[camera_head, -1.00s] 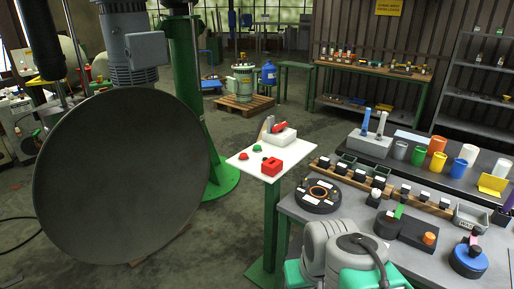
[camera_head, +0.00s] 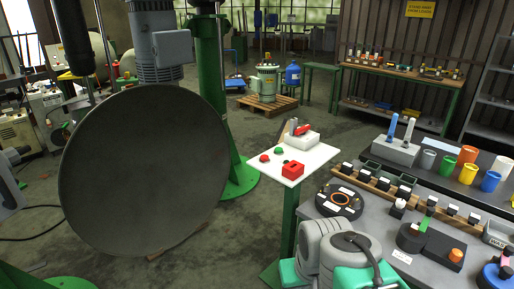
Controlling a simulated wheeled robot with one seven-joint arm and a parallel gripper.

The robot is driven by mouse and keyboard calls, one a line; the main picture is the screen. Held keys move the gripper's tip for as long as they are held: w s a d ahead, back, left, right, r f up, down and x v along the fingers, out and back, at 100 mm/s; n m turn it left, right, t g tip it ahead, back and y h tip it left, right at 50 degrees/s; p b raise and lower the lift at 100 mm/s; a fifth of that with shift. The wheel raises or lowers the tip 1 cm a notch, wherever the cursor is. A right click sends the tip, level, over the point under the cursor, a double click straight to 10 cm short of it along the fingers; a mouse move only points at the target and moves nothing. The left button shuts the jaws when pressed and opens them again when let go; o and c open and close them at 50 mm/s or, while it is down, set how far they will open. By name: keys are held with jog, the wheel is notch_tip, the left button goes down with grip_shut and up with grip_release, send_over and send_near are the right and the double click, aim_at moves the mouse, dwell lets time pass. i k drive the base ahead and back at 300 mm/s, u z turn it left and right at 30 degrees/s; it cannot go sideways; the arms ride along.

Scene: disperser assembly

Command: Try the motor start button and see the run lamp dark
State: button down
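A white control panel (camera_head: 315,158) stands on a green post in the middle of the head view. On it are a green button (camera_head: 278,150), a red button (camera_head: 264,158), a small green piece (camera_head: 286,163), a red box (camera_head: 293,171) and a pale box (camera_head: 303,142) with a red lever. I cannot tell which piece is the run lamp; no piece visibly glows. The grey motor (camera_head: 157,45) is above the big dark disc (camera_head: 145,170). My grey and teal arm links show at the bottom, in front of the panel's post; my gripper is not in view.
A grey workbench (camera_head: 425,270) with a black ring-shaped part (camera_head: 340,201) and several small parts is at the right. A green column (camera_head: 212,80) rises behind the disc. Bare floor (camera_head: 225,250) lies between disc and panel post.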

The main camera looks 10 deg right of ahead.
aim_at(278, 150)
jog(key=u, duration=0.7)
jog(key=i, duration=0.7)
jog(key=u, duration=0.5)
jog(key=i, duration=0.85)
jog(key=z, duration=0.8)
jog(key=i, duration=0.45)
jog(key=z, duration=0.35)
